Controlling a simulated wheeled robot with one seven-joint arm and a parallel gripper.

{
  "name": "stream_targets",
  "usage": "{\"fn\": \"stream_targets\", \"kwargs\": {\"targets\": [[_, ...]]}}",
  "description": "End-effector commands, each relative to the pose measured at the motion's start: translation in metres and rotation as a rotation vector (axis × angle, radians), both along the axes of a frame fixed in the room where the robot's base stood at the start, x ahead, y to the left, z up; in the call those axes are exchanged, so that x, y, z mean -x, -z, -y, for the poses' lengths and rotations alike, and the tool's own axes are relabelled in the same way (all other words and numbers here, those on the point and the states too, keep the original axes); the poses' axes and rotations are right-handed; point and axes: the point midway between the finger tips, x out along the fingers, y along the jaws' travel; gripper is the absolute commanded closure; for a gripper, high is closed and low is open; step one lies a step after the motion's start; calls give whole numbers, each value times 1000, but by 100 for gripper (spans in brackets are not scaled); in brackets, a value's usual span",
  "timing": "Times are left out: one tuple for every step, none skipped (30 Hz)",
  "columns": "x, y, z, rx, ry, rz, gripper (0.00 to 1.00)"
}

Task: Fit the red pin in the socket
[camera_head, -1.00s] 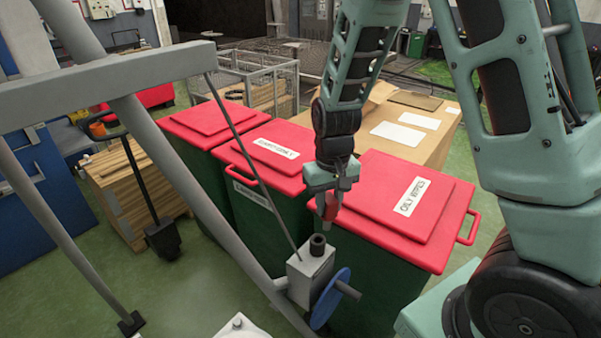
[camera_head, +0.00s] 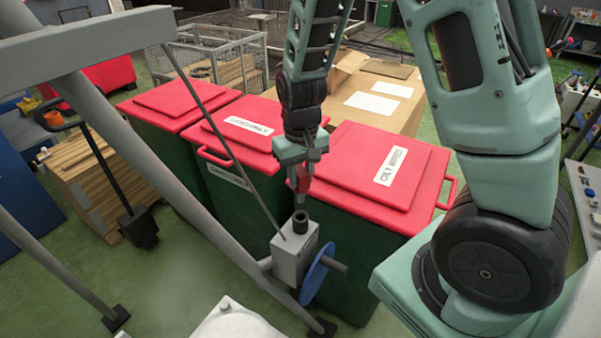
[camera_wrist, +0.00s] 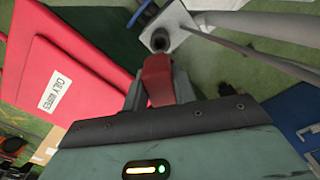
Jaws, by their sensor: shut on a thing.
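The red pin (camera_head: 303,181) is held in my gripper (camera_head: 301,166), its lower end pointing down. The socket is a dark round collar (camera_head: 300,218) on top of a light grey box (camera_head: 293,252), which has a blue wheel (camera_head: 317,277) on its side. In the head view the pin is almost straight above the socket, with a small gap between them. In the wrist view the red pin (camera_wrist: 158,76) is between the jaws of my gripper (camera_wrist: 158,88). The dark socket (camera_wrist: 160,41) shows just beyond the pin's end, and its opening is partly hidden.
Green bins with red lids (camera_head: 375,180) stand close behind the grey box. A thin slanted rod (camera_head: 225,150) and a thick grey post (camera_head: 170,190) run beside it on the left. A white fixture (camera_head: 228,322) is low in front.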

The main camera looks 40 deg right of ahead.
Motion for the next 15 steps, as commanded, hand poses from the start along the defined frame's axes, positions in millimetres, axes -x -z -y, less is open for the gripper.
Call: {"fn": "stream_targets", "kwargs": {"targets": [[0,9,0,0,0,0,100],[0,11,0,0,0,0,100],[0,15,0,0,0,0,100],[0,18,0,0,0,0,100],[0,21,0,0,0,0,100],[0,25,0,0,0,0,100],[0,28,0,0,0,0,100],[0,30,0,0,0,1,100],[0,34,0,0,-1,1,100],[0,36,0,0,-1,1,100],[0,38,0,0,-1,1,100],[0,40,0,0,-1,1,100],[0,41,0,0,-1,1,100],[0,42,0,0,-1,0,100],[0,43,0,0,0,0,100]]}}
